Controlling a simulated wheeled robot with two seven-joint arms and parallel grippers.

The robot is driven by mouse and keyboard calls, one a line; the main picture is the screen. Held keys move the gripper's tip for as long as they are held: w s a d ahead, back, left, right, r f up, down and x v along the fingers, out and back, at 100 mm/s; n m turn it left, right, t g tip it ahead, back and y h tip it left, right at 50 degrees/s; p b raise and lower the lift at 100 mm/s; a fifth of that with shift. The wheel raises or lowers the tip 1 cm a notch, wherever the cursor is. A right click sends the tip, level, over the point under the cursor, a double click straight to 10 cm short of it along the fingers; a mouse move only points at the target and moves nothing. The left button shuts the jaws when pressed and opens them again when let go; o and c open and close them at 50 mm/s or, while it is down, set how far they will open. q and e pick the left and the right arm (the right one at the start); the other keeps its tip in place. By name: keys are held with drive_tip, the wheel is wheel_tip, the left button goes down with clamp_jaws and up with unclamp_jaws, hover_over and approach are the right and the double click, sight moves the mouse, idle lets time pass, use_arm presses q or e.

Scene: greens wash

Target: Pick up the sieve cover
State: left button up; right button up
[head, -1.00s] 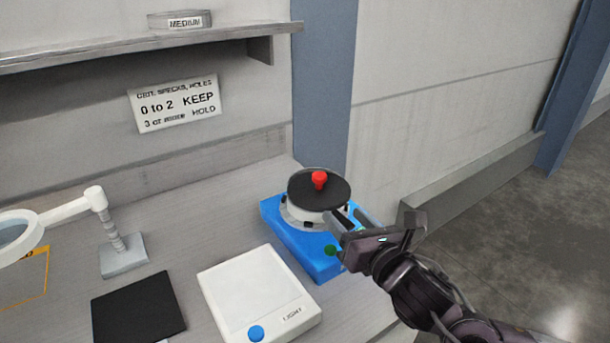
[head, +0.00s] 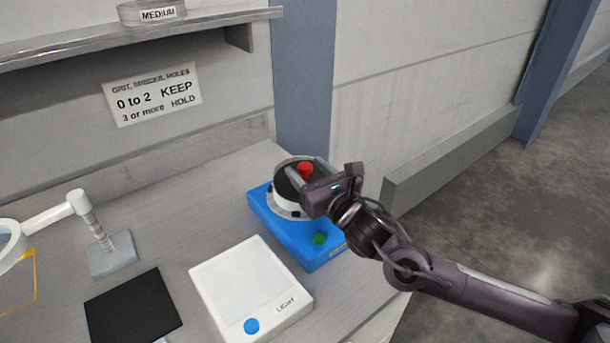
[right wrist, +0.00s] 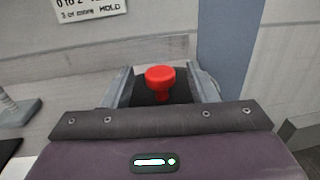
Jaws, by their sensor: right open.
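The sieve cover (head: 284,179) is a black disc with a red knob (head: 305,169) on top. It sits on a pale round sieve on the blue shaker base (head: 313,254). My right gripper (head: 304,173) is open above the cover, and its body hides part of the disc. In the right wrist view the red knob (right wrist: 160,78) stands between the two grey fingers, which are apart from it on both sides. The black cover (right wrist: 150,98) shows behind and below the knob. My left gripper is not in view.
A white light box (head: 250,285) with a blue button lies in front of the shaker. A black mat (head: 133,310) and a white magnifier lamp (head: 108,250) are to the left. A shelf (head: 90,45) holds a round sieve labelled MEDIUM (head: 150,13).

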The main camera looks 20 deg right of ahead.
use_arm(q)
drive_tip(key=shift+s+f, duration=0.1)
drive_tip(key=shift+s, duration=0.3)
use_arm(e)
drive_tip(key=c, duration=1.1)
drive_tip(key=shift+r, duration=0.15)
